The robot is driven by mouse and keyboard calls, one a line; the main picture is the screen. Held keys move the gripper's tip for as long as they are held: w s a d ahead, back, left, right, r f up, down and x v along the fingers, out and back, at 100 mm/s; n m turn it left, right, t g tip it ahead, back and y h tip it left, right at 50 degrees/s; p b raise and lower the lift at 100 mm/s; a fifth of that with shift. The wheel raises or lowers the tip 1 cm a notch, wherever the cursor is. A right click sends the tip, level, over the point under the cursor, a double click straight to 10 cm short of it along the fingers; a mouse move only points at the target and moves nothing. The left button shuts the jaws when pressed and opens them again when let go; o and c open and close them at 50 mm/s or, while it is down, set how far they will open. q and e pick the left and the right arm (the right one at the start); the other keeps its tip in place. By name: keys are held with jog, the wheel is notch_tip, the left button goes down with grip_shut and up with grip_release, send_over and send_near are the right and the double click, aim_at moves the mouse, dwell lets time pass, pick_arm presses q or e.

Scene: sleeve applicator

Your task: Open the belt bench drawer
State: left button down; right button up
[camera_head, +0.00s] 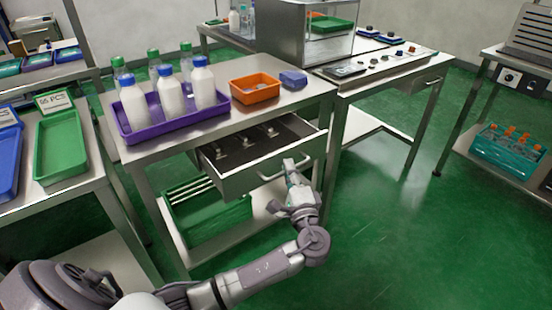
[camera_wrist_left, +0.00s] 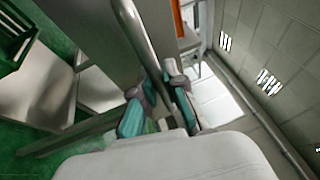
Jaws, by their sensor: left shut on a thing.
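The belt bench drawer (camera_head: 262,178) stands pulled out from under the bench top, with a dark interior and a few small items inside. My left gripper (camera_head: 294,168) is at the drawer's front, shut on its bar handle (camera_head: 305,166). In the left wrist view the handle (camera_wrist_left: 138,35) runs down between the two teal-padded fingers of the left gripper (camera_wrist_left: 160,100). My right gripper does not show in either view.
On the bench (camera_head: 170,147) stand a purple tray (camera_head: 175,131) of white bottles, an orange bin (camera_head: 255,88) and a blue box (camera_head: 293,79). A green crate (camera_head: 212,225) sits on the lower shelf.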

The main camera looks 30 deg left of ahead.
pick_arm(q)
jog(key=s+d, duration=0.3)
jog(key=d, duration=0.4)
jog(key=shift+s+d, duration=0.15)
jog(key=shift+d, duration=0.25)
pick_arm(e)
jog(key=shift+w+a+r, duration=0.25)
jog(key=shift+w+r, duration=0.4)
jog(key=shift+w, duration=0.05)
pick_arm(q)
jog(key=shift+f, duration=0.1)
jog(key=c, duration=1.2)
grip_release()
jog(key=v, duration=1.2)
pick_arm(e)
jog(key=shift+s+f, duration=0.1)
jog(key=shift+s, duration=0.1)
